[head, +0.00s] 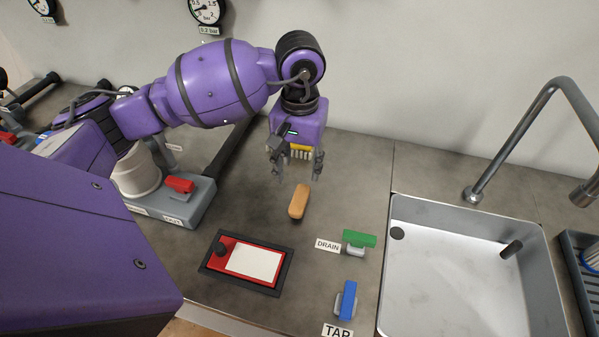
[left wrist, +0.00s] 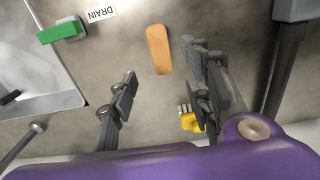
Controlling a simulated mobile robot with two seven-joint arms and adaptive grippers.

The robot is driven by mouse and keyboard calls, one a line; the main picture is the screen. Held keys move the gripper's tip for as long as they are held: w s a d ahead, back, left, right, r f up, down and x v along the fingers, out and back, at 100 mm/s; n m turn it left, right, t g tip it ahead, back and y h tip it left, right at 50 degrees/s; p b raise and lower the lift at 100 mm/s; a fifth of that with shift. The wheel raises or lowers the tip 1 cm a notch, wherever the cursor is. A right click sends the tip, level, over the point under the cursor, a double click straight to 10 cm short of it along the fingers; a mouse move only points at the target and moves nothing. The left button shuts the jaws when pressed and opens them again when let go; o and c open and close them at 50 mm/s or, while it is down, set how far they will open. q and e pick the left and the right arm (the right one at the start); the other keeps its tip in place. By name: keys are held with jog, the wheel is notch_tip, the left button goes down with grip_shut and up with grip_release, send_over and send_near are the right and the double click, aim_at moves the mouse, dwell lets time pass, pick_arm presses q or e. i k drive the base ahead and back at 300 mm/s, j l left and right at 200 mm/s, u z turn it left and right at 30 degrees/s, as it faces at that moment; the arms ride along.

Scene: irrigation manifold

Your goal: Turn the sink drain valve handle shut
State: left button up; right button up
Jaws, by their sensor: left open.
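The drain valve has a green handle (head: 359,238) on a light grey body, beside a label reading DRAIN (head: 328,245), left of the sink. In the head view the handle lies roughly left to right. The green handle also shows in the left wrist view (left wrist: 62,31), at the upper left. My left gripper (head: 298,172) is open and empty above the counter, behind and to the left of the drain valve, apart from it. In the left wrist view its two fingers (left wrist: 165,85) stand wide apart. My right gripper is not in view.
A tan oblong block (head: 299,201) lies on the counter just in front of my left gripper. A blue handle (head: 348,300) labelled TAP stands in front of the drain valve. A red panel (head: 221,262) lies left of it. The sink (head: 393,285) and tall faucet (head: 510,135) are right.

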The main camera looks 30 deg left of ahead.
aim_at(357, 238)
jog(key=l+u, duration=0.2)
jog(key=l, duration=0.2)
jog(key=k+l+u, duration=0.15)
jog(key=l, duration=0.25)
jog(key=k+l+u, duration=0.2)
jog(key=l, duration=0.2)
jog(key=i, duration=0.1)
